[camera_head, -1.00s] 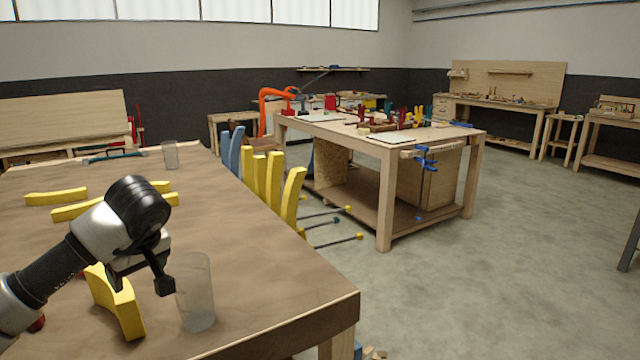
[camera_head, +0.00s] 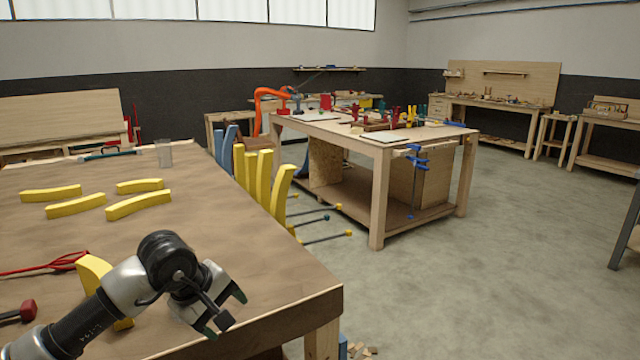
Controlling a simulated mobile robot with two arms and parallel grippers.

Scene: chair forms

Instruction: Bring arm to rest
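My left arm comes in from the lower left over the near wooden table (camera_head: 290,285). Its gripper (camera_head: 226,315) is near the table's front right corner, with the fingers apart and nothing seen between them. A clear glass (camera_head: 186,312) is mostly hidden behind the gripper; I cannot tell whether they touch. A curved yellow piece (camera_head: 93,272) is partly hidden behind the arm. My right gripper is not in view.
Several curved yellow pieces (camera_head: 138,204) and another glass (camera_head: 164,153) are on the table. A red-handled tool (camera_head: 45,265) and a red-headed mallet (camera_head: 27,310) lie at left. Yellow chair-like uprights (camera_head: 280,193) stand beyond the edge. A workbench (camera_head: 378,190) stands behind; floor at right is clear.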

